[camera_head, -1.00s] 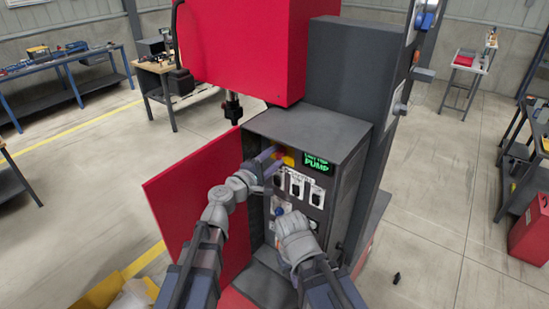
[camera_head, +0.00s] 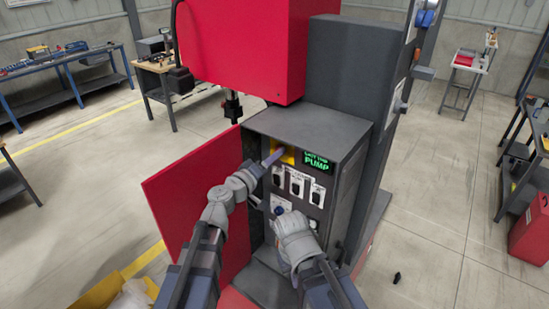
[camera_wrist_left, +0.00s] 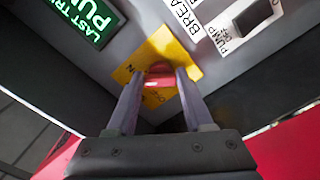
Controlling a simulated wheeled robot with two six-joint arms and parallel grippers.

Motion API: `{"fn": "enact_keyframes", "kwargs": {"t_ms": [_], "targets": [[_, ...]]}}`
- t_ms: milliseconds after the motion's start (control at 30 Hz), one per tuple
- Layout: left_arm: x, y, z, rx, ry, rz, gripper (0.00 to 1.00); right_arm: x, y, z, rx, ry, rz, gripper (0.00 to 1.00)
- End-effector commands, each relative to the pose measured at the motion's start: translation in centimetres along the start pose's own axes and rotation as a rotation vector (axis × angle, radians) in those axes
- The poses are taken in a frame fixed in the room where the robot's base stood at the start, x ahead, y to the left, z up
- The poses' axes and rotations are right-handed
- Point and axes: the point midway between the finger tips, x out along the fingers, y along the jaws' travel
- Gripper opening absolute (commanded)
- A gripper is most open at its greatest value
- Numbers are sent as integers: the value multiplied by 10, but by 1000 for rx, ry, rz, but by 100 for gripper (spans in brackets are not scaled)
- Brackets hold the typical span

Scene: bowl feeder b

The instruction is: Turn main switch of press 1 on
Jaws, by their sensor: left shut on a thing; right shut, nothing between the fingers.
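The main switch shows in the left wrist view as a red knob (camera_wrist_left: 160,78) on a yellow plate (camera_wrist_left: 168,46). The plate (camera_head: 288,158) is at the upper left of the control panel in the head view, where my gripper hides most of the knob. My left gripper (camera_wrist_left: 160,84) is shut on the red knob, one finger on each side. It also shows in the head view (camera_head: 274,157). The plate's lettering is partly hidden, so I cannot tell the switch position. My right gripper (camera_head: 281,210) is shut and empty, low in front of the panel.
A green-lit display (camera_head: 318,163) reading "LAST TRIP PUMP" is right of the switch. Several black breaker switches (camera_head: 297,186) on white plates sit below. The open red cabinet door (camera_head: 185,200) stands left of my left arm. The red press head (camera_head: 235,50) overhangs above.

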Motion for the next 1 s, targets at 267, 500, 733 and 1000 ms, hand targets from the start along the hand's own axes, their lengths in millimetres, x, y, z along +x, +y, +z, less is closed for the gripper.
{"fn": "enact_keyframes", "kwargs": {"t_ms": [267, 500, 733, 1000], "targets": [[-1, -1, 3, 130, -5, 0, 0, 2, 0, 0, -1, 0, 0, 0], [-1, -1, 3, 175, -5, 0, 0, 2, 0, 0, -1, 0, 0, 0], [-1, -1, 2, 181, -5, 0, 0, 2, 0, 0, -1, 0, 0, 0], [-1, -1, 2, 180, -4, 0, 58, 2, 0, 0, -1, 0, 0, 0]]}}
